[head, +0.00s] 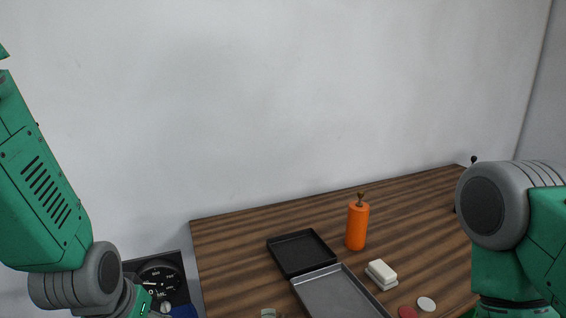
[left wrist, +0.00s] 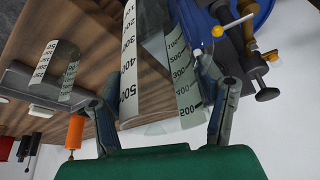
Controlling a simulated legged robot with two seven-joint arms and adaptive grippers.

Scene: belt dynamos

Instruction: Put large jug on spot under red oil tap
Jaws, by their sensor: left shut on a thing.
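The large jug (left wrist: 152,85) is clear, with black marks up to 500. In the left wrist view it sits between the fingers of my left gripper (left wrist: 160,100), which is shut on it. The jug looks tilted in this view. Taps with dark handles (left wrist: 266,94) stand beside a blue round body (left wrist: 248,35) to the right of the jug. My left and right grippers are outside the head view.
A dial panel (head: 160,278) is at left.

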